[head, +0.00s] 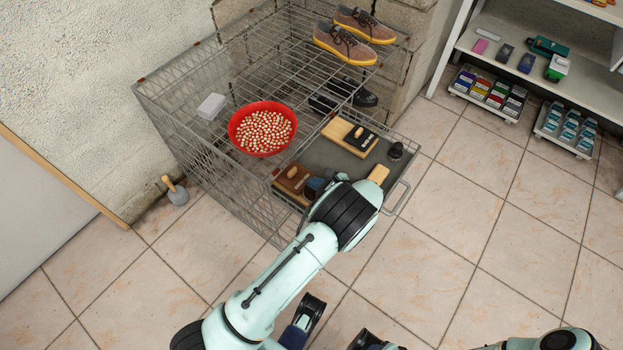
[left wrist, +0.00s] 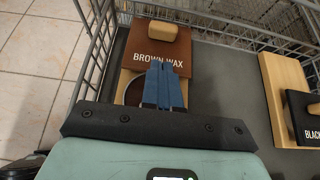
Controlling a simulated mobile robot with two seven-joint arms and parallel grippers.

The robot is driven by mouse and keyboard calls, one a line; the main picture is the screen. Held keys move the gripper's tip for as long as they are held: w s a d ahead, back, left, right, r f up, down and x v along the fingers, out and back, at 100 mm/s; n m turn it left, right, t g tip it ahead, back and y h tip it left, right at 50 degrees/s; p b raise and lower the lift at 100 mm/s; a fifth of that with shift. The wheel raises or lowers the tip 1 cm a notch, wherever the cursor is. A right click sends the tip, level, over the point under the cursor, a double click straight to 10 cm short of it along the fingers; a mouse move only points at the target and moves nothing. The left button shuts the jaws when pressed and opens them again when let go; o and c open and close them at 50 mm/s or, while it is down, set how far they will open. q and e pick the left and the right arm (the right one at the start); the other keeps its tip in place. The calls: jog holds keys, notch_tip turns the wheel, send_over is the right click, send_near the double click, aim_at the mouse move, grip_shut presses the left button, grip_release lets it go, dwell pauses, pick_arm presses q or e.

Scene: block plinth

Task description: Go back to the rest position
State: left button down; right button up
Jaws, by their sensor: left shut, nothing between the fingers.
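My left gripper (head: 316,186) reaches over the grey pull-out tray (head: 333,158) of a wire cage. In the left wrist view its blue fingers (left wrist: 164,72) are together and empty. They are over or right beside the near part of the brown wax block (left wrist: 160,48), lettered "BROWN WAX"; whether they touch it I cannot tell. That block also shows in the head view (head: 290,180), partly behind the gripper. A link of my right arm shows at the bottom right of the head view, but I cannot make out its gripper.
The wire cage (head: 215,68) stands against the wall, with a red bowl (head: 263,129) and shoes (head: 343,45) on top. A black wax block (head: 360,139) and a black knob (head: 396,150) are on the tray. Shelves (head: 540,68) stand at right. Tiled floor is clear between.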

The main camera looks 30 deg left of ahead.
pick_arm(q)
jog(key=p+v, duration=0.1)
jog(key=v, duration=0.9)
pick_arm(e)
jog(key=shift+s+a+r, duration=0.1)
jog(key=shift+s+r, duration=0.5)
jog(key=shift+r, duration=0.05)
pick_arm(q)
jog(key=shift+d, duration=0.1)
